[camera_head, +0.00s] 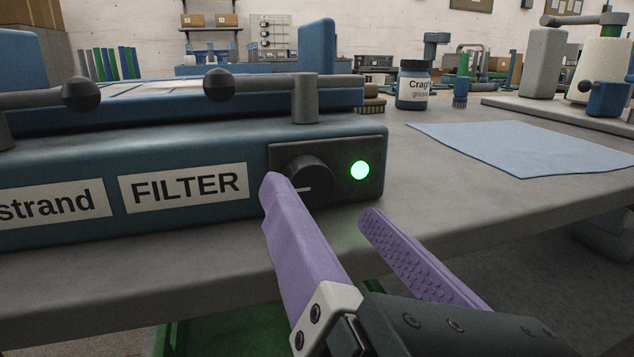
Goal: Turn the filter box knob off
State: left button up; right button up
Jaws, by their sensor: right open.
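The filter box (60,165) is a dark blue box on the grey bench, with a label reading FILTER (184,187). Its black round knob (312,171) sits on a dark panel at the right end, and a pale pointer line on it lies about level. A green lamp (359,170) glows right of the knob. My right gripper (320,198) has purple fingers spread apart with nothing between them. Its left fingertip is in front of the knob's lower left and hides part of it; I cannot tell if they touch. The right fingertip is below the lamp. My left gripper is not in view.
Rods with black ball ends (219,85) and a grey post (305,98) stand above the box. A grease jar (413,86) and a light blue cloth (530,148) are on the bench (420,205) to the right. A green crate (250,330) is below the bench edge.

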aim_at(312, 188)
jog(key=shift+x, duration=2)
jog(key=shift+c, duration=0.4)
grip_shut()
